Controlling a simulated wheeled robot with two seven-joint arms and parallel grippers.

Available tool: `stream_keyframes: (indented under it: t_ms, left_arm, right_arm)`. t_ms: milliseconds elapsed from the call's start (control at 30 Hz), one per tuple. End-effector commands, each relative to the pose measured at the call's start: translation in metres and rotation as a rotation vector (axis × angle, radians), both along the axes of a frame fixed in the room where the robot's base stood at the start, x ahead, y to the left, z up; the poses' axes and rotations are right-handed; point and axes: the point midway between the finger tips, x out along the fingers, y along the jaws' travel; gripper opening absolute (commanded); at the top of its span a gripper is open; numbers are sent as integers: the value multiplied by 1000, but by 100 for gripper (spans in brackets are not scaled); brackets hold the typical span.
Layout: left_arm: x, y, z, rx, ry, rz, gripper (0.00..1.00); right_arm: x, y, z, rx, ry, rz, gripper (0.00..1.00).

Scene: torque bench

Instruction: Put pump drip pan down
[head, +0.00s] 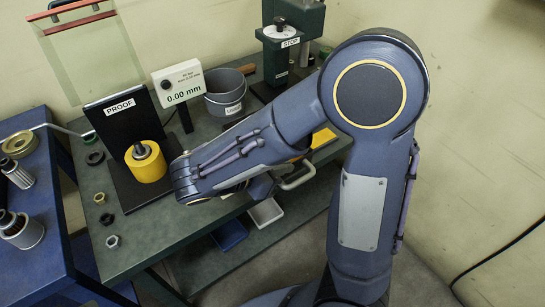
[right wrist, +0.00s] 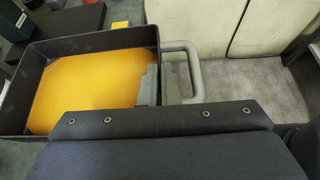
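The pump drip pan (right wrist: 90,90) is a dark rectangular tray with a yellow floor and a pale loop handle (right wrist: 196,72) on its side wall. In the right wrist view my right gripper (right wrist: 161,84) has one finger inside the pan and the other outside, close against the wall beside the handle. It looks shut on that wall. In the head view my right arm hides most of the pan; a yellow part (head: 322,138) and the handle (head: 298,176) show. I cannot tell whether the pan touches the bench. My left gripper is not in view.
The green bench (head: 150,235) carries a black PROOF stand (head: 120,125) with a yellow cylinder (head: 146,162), a gauge display (head: 178,82), a grey bucket (head: 225,93) and several nuts. A blue table (head: 40,270) stands left. A blue bin (head: 229,235) and white bin (head: 265,213) sit lower.

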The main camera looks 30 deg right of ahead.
Motion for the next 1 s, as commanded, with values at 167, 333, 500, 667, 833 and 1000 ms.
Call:
stream_keyframes:
  t_ms: [167, 333, 500, 667, 833, 1000]
  left_arm:
    - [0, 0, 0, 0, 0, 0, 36]
    - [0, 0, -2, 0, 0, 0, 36]
    - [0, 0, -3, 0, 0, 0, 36]
    - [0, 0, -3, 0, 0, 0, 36]
    - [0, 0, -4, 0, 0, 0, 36]
    - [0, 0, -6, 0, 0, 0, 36]
  right_arm:
    - [29, -14, -14, -2, 0, -5, 0]
    - [52, -24, -35, -3, 2, -2, 0]
    - [69, -32, -57, -4, 2, -2, 0]
    - [78, -36, -68, -2, -1, -1, 0]
    - [83, -38, -74, -2, -2, -1, 0]
    - [87, -40, -93, -3, 2, 0, 0]
